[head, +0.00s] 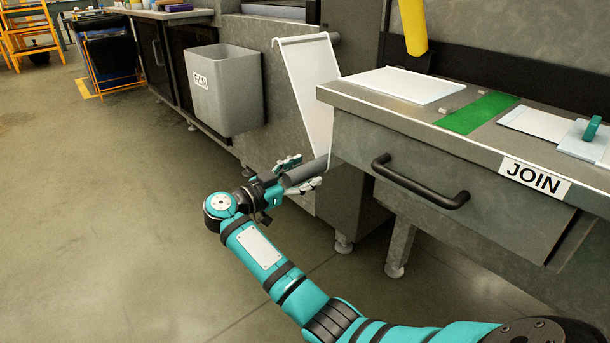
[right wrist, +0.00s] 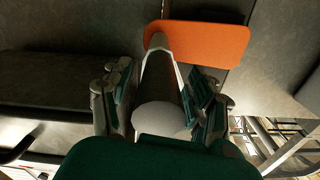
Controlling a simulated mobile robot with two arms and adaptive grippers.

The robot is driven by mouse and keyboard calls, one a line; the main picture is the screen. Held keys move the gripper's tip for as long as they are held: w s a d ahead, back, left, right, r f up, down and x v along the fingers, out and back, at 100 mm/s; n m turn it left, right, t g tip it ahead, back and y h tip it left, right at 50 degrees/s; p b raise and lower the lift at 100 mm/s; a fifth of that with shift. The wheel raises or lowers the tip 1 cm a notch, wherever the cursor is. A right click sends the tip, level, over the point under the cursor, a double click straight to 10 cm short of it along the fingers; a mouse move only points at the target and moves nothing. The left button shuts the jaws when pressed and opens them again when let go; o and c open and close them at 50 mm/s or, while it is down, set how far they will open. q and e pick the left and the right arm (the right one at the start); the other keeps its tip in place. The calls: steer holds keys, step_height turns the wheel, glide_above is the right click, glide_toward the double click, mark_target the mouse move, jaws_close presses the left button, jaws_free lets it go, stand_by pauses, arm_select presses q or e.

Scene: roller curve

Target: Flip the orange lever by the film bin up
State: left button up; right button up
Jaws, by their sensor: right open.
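In the right wrist view an orange plate-like piece (right wrist: 205,42), seemingly the orange lever, lies just beyond the fingertips. A grey round bar (right wrist: 158,90) runs from it back between my fingers; it also shows in the head view (head: 304,172). I cannot tell for sure that bar and orange piece are one part. My right gripper (head: 308,170) is open, with a finger on each side of the bar. The orange piece does not show in the head view. The grey film bin (head: 226,95), labelled FILM, stands left of and beyond the gripper. My left gripper is out of view.
A bench with a drawer and black handle (head: 420,183) stands close right of the gripper. A white sloped panel (head: 309,85) rises behind it. A green pad (head: 477,113) lies on the bench top. The floor at left is clear.

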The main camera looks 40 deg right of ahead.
jaws_close()
steer(key=shift+r+p, duration=0.15)
steer(key=shift+p, duration=0.35)
